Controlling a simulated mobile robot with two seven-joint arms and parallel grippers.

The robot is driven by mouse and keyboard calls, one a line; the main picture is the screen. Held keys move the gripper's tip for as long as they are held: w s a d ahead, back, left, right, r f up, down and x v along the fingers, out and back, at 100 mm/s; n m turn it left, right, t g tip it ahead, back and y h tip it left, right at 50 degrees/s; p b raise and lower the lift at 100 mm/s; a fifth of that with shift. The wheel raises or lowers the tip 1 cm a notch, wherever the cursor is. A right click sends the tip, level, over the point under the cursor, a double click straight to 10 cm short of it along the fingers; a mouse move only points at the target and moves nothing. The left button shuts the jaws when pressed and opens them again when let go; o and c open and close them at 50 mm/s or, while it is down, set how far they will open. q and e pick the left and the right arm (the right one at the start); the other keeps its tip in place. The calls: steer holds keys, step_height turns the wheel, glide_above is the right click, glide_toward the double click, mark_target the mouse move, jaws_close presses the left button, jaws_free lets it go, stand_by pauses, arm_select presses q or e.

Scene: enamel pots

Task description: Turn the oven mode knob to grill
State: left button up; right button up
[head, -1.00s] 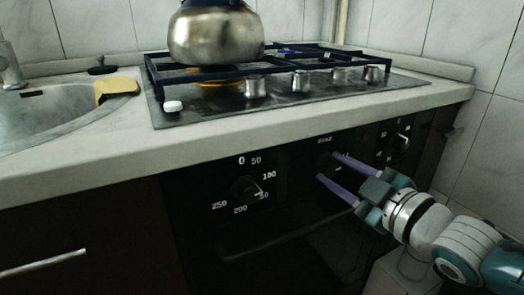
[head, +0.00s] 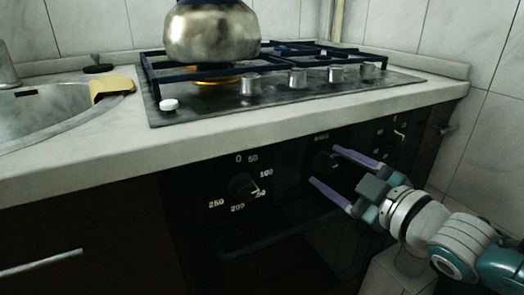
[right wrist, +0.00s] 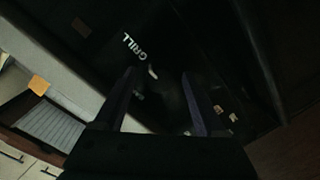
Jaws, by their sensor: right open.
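The oven mode knob (head: 323,163) is a dark knob on the black oven panel, below a small white label. My right gripper (head: 323,165) is open, its two purple fingers pointing at the panel on either side of the knob. I cannot tell whether the fingers touch it. In the right wrist view the word GRILL (right wrist: 139,47) stands just beyond the open fingers (right wrist: 158,74). The dark knob is hard to make out there; small pale marks show between the fingers, and its setting is unclear. My left gripper is not in view.
A temperature knob (head: 242,185) with numbers sits left on the panel, another knob (head: 400,135) to the right. The oven handle (head: 255,236) runs below. The worktop edge (head: 260,143) juts out above. A metal kettle (head: 211,33) stands on the hob.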

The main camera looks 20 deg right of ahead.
steer(key=shift+s+r, duration=0.1)
steer(key=shift+s, duration=0.25)
steer(key=s+p, duration=0.3)
steer(key=s, duration=0.6)
steer(key=shift+d+r, duration=0.4)
